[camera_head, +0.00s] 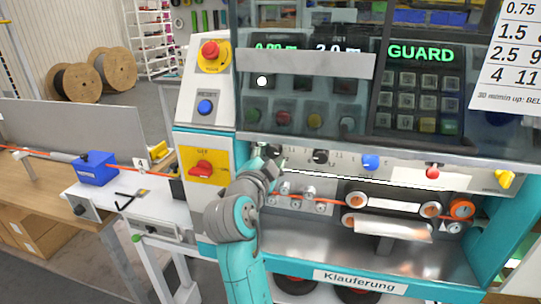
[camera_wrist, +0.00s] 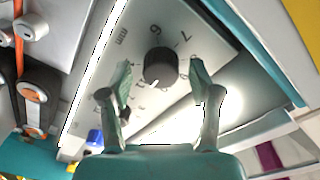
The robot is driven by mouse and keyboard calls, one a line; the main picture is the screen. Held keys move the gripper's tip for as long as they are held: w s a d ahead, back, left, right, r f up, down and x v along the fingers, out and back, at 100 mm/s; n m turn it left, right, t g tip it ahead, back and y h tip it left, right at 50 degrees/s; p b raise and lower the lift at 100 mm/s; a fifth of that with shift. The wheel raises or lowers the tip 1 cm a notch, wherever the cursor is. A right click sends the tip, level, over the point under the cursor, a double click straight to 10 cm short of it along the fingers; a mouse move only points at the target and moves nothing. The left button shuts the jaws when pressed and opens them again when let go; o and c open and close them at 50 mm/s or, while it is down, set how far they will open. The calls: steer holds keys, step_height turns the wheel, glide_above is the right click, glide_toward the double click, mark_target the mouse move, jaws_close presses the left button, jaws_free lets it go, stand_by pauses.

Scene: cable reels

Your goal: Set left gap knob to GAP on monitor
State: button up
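The left gap knob (camera_wrist: 160,65) is black and round with a white pointer mark toward the lower left, on a grey dial plate marked "mm", 6 and 7. In the wrist view it sits between the fingertips of my gripper (camera_wrist: 162,80), with a gap visible on both sides. In the head view my gripper (camera_head: 268,166) is at the left end of the knob row, partly covering this knob (camera_head: 274,150). The monitor (camera_head: 300,64) shows green and white text, including "2.0 m"; its left reading is partly cut off and unclear. "GUARD" shows on the right.
A clear guard overhangs above. Rollers with orange cable (camera_head: 395,202) sit below. A red-yellow switch (camera_head: 202,167) is left.

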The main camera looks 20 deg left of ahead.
steer(key=s, duration=1.2)
steer(key=shift+d, duration=0.25)
steer(key=s+d+f+n+g+y, duration=0.1)
steer(key=d+f+n, duration=0.3)
steer(key=f, duration=0.5)
steer(key=d+f+n+y, duration=0.1)
steer(key=d+f+n, duration=0.1)
steer(key=d+f, duration=0.6)
steer(key=s+d+f+n+g, duration=0.1)
steer(key=s+d+f+n, duration=0.1)
steer(key=s+d+f, duration=0.4)
steer(key=s+d+f+n, duration=0.1)
steer(key=s+d+f, duration=0.35)
steer(key=f, duration=0.35)
steer(key=s+d+f+n+g, duration=0.1)
steer(key=s+d+f, duration=0.1)
steer(key=s+d, duration=0.45)
steer(key=s+d+f+n, duration=0.15)
steer(key=s+d, duration=0.25)
steer(key=s, duration=0.5)
steer(key=s+d+r+m+h, duration=0.1)
steer(key=s+d+r, duration=0.1)
steer(key=s, duration=0.5)
steer(key=s+d+r+h, duration=0.1)
steer(key=s+d+r, duration=0.1)
steer(key=s, duration=0.5)
steer(key=shift+s+d+r+m+h, duration=0.15)
steer(key=shift+s+d+m+h, duration=0.2)
steer(key=shift+d, duration=0.1)
